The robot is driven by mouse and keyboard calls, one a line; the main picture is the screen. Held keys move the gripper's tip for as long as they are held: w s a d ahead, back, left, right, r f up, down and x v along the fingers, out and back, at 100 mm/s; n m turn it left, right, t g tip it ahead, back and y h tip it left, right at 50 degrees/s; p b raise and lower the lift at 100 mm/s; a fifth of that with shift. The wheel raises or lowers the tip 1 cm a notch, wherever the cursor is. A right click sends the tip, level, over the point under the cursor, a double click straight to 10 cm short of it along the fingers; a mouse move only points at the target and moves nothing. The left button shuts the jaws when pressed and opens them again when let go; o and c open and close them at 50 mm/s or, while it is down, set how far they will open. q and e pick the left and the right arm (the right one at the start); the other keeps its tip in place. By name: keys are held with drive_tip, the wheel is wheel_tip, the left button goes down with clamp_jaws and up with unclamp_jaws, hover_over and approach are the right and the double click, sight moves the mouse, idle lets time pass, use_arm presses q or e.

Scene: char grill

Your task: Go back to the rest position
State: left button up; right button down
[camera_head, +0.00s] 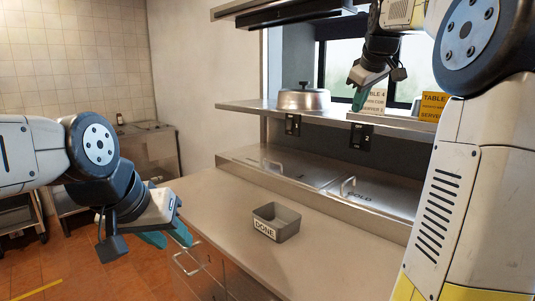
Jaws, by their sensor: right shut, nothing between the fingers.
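My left gripper (177,243) hangs at the left, in front of the counter's left edge. Its two teal fingers show apart, with nothing between them. My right gripper (359,102) is raised at the upper right, in front of the window and near the upper shelf. Its teal fingers are shut and hold nothing. My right arm is bent high and fills the right side of the view.
A grey bin marked DONE (289,229) stands on the steel counter (225,205). Hinged lids with handles (275,164) line the counter's back. Tiled floor is open at lower left.

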drive_tip(key=s+a+f+m+y, duration=0.1)
drive_tip(key=s+a+f+m, duration=0.1)
drive_tip(key=s+a+f, duration=0.3)
drive_tip(key=s+a+f+m+g+y, duration=0.1)
drive_tip(key=s+a+f, duration=0.5)
drive_tip(key=s, duration=0.8)
drive_tip(key=s+a+f+m+y, duration=0.1)
drive_tip(key=s+a+f+m, duration=0.1)
drive_tip(key=s+a+f, duration=0.3)
drive_tip(key=s+f, duration=0.4)
drive_tip(key=shift+s+a+f+m, duration=0.15)
drive_tip(key=shift+a+f+m, duration=0.15)
drive_tip(key=shift+f, duration=0.1)
